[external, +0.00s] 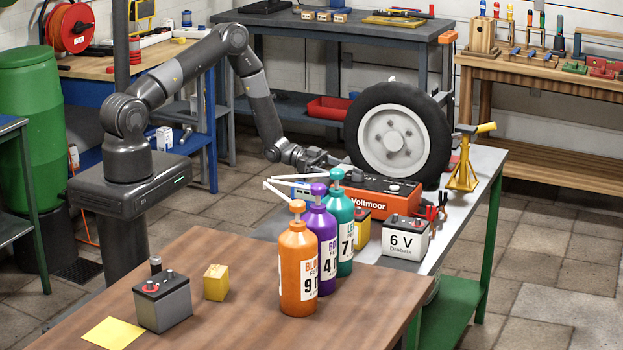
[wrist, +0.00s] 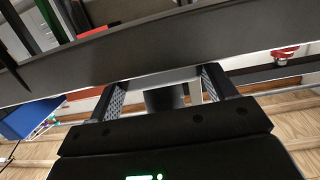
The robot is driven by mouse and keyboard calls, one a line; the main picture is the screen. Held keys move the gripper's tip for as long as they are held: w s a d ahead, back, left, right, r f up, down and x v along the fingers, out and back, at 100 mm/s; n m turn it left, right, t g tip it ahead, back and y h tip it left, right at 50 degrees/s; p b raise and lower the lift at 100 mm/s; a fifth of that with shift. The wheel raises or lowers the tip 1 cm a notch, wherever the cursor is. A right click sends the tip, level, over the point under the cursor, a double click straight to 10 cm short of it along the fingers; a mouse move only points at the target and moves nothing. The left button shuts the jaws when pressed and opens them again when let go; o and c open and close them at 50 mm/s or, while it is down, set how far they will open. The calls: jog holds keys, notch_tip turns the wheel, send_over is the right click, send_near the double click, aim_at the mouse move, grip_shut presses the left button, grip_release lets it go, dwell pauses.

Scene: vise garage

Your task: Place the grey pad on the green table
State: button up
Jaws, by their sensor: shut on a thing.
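My gripper (external: 333,163) reaches in from the left over the far part of the green table (external: 478,181), which has a grey top and green legs. It is close to the tire and behind the orange charger. In the wrist view my gripper (wrist: 166,80) has its two fingers spread around a dark grey piece (wrist: 165,98), which seems to be the grey pad. Only part of that piece shows. I cannot make out the pad in the external view, nor whether it touches the tabletop. A broad dark grey band crosses the wrist view beyond the fingers.
On the green table are the tire (external: 395,135), the orange charger (external: 372,196), a 6 V battery (external: 404,237) and a yellow jack stand (external: 465,165). Several bottles, including an orange one (external: 298,265), stand on the nearer brown table (external: 225,325). Free tabletop shows at the right edge.

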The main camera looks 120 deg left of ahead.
jog(key=shift+d+f, duration=0.2)
jog(key=o, duration=1.1)
jog(key=shift+c, duration=0.2)
jog(key=s+r, duration=0.1)
jog(key=s, duration=1)
jog(key=shift+s+a+r, duration=0.2)
jog(key=shift+s+r, duration=0.2)
